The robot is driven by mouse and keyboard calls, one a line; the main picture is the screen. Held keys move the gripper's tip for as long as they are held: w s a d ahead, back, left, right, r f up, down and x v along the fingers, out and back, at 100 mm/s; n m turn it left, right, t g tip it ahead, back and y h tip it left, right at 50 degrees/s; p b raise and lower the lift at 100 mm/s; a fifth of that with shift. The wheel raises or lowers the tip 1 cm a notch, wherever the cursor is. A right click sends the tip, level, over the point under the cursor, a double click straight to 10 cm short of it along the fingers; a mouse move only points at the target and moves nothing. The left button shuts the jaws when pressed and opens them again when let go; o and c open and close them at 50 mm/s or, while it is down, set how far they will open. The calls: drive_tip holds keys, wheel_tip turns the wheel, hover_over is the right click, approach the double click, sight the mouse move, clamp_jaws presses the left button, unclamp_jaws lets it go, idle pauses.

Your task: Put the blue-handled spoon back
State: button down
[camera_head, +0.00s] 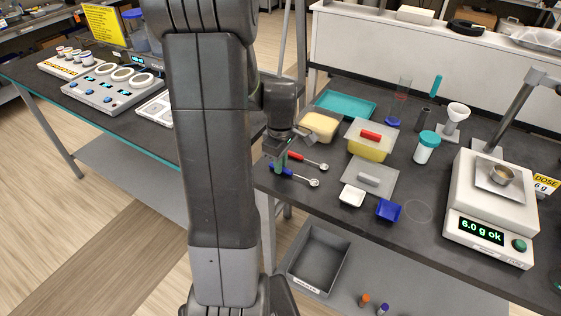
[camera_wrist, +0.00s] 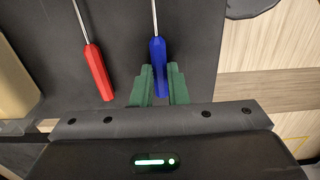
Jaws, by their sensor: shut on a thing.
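The blue-handled spoon (camera_head: 301,179) lies over the left end of the dark bench, its bowl pointing right in the head view. In the wrist view its blue handle (camera_wrist: 158,66) is between the two green fingers of my gripper (camera_wrist: 158,86), which is shut on it. My gripper in the head view (camera_head: 280,165) is partly hidden by my own arm. A red-handled spoon (camera_head: 307,160) lies just behind it, roughly parallel; its handle (camera_wrist: 97,72) is left of my fingers in the wrist view, apart from them. I cannot tell whether the blue spoon touches the bench.
A scale (camera_head: 490,228) reading "6.0 g ok" is at far right. A grey bin (camera_head: 320,262) sits on the lower shelf.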

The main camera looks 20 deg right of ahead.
drive_tip(key=shift+f, duration=0.1)
drive_tip(key=c, duration=1.9)
unclamp_jaws()
drive_tip(key=shift+f, duration=0.1)
drive_tip(key=o, duration=0.5)
drive_tip(key=shift+c, duration=0.2)
wheel_tip(320, 180, up, 12)
drive_tip(key=shift+r, duration=0.25)
